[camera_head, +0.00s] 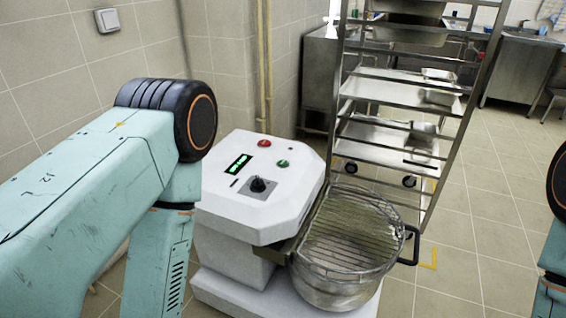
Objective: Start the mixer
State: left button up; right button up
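The white mixer (222,205) stands in the middle, with a sloped control panel on top. The panel has a lit green display (240,163), a red button (264,143), a green button (282,163) and a black knob (258,185). A steel bowl (335,290) sits at its right under a wire guard (348,235), which lies over the bowl. My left arm comes in from the left beside the mixer, and its gripper is out of frame. Only part of my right arm shows at the right edge; its gripper is out of frame too.
A tall metal rack (400,110) with trays stands behind the mixer. A tiled wall with a light switch (107,20) and yellow pipes (264,75) is at the left. Steel counters (522,70) stand at the back. The tiled floor (480,250) right of the bowl is clear.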

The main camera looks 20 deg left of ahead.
pick_arm(q)
grip_shut()
dwell(1.5)
